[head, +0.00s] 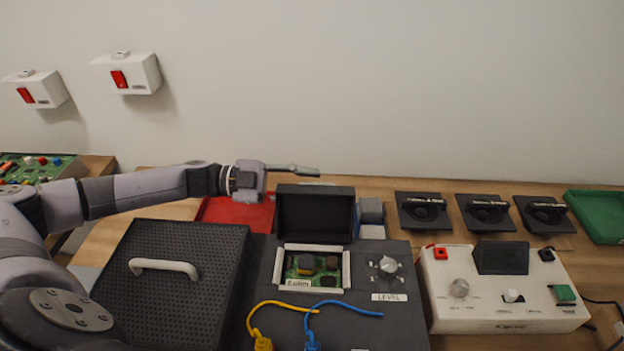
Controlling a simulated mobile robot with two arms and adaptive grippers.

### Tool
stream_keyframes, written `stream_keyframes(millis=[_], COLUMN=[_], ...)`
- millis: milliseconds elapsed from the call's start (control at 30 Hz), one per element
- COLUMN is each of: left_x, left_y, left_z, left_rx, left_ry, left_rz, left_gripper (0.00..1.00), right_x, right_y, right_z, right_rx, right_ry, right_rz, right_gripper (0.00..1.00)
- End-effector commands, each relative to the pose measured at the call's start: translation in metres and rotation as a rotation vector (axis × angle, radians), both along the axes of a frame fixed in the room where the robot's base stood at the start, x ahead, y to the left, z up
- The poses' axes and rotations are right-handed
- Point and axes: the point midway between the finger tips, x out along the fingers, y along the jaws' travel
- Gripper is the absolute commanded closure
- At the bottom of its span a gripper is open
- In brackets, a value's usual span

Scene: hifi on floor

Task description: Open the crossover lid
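The crossover lid (315,214) is a dark, box-like cover standing upright at the back of a black unit (265,285). In front of it, a white-framed opening (348,270) shows a green circuit board (304,272) with dark components. My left gripper (312,172) is above and behind the lid, its fingers pointing right. It appears apart from the lid and holds nothing visible. Its fingers are seen edge-on, so I cannot tell whether they are open or shut. My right gripper is out of view.
A perforated black panel with a white handle (165,266) lies left of the unit. A red tray (235,213) lies under my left wrist. Yellow and blue cables (335,303) cross the unit's front. A white instrument (500,290), black holders (485,212) and a green tray (598,215) are right.

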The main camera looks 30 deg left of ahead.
Motion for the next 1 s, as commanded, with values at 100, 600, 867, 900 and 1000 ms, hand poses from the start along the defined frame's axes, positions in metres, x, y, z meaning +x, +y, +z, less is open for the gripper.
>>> stream_keyframes(millis=[100, 600, 867, 900, 1000], left_x=[0.0041, 0.0058, 0.0060, 0.0061, 0.0063], left_y=[-0.0094, -0.0129, -0.0125, -0.0125, -0.0123], left_z=[0.0011, -0.0001, 0.0003, 0.0004, 0.0009], left_rx=[0.000, 0.000, 0.000, 0.000, 0.000], left_ry=[-0.001, 0.000, -0.001, -0.001, -0.001], left_rz=[-0.001, 0.000, 0.000, 0.001, 0.001], left_gripper=[0.70, 0.80, 0.98, 1.00, 1.00], right_x=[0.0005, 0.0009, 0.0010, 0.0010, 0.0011], right_y=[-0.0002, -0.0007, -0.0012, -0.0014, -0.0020], right_z=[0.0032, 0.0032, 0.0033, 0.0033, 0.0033], right_rx=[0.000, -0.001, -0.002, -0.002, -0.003], right_ry=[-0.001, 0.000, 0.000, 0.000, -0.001], right_rz=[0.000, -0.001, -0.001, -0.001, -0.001], right_gripper=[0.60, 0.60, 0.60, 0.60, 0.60])
